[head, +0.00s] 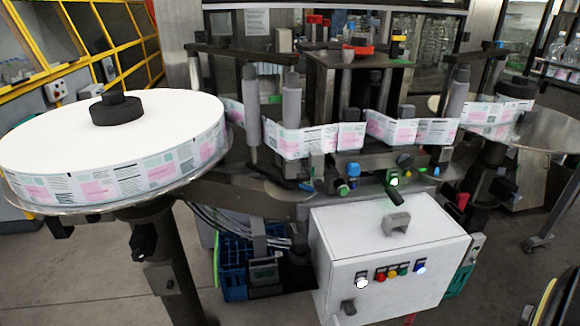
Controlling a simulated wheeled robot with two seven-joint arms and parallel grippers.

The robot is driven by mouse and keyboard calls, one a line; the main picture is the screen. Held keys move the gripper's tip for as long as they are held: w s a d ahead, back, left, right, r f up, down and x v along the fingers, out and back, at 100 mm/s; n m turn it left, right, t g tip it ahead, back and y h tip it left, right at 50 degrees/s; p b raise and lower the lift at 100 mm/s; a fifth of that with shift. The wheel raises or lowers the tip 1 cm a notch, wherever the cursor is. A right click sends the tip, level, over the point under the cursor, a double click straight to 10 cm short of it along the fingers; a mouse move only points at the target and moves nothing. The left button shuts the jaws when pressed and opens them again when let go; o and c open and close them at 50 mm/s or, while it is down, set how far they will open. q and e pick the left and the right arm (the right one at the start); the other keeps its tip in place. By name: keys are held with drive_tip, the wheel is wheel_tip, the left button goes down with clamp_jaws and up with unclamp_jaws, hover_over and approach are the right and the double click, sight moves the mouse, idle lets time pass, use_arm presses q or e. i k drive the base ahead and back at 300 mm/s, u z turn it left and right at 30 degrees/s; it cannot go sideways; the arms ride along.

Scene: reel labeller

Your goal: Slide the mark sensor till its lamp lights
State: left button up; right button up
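The label web (340,136) runs from the large reel (110,140) at the left, past the rollers, to the smaller reel (500,110) at the right. Below the web, at the middle of the machine, is a small dark and green part (395,186) with a bright whitish-green spot on it. It may be the mark sensor with its lamp, but it is too small to be sure. Blue knobs (353,170) and a green knob (404,160) sit close by on the machine's front. Neither of my grippers shows in the head view.
A white control box (395,245) with coloured buttons stands below the machine, a grey handle (396,223) on its top. A blue crate (234,268) is on the floor to its left. A yellow frame (75,40) stands at the far left. The front left floor is clear.

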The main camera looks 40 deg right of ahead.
sight(317, 158)
drive_tip(key=z, duration=1.05)
drive_tip(key=k, duration=0.1)
drive_tip(key=u, duration=1.15)
drive_tip(key=i, duration=1)
drive_tip(key=z, duration=1.05)
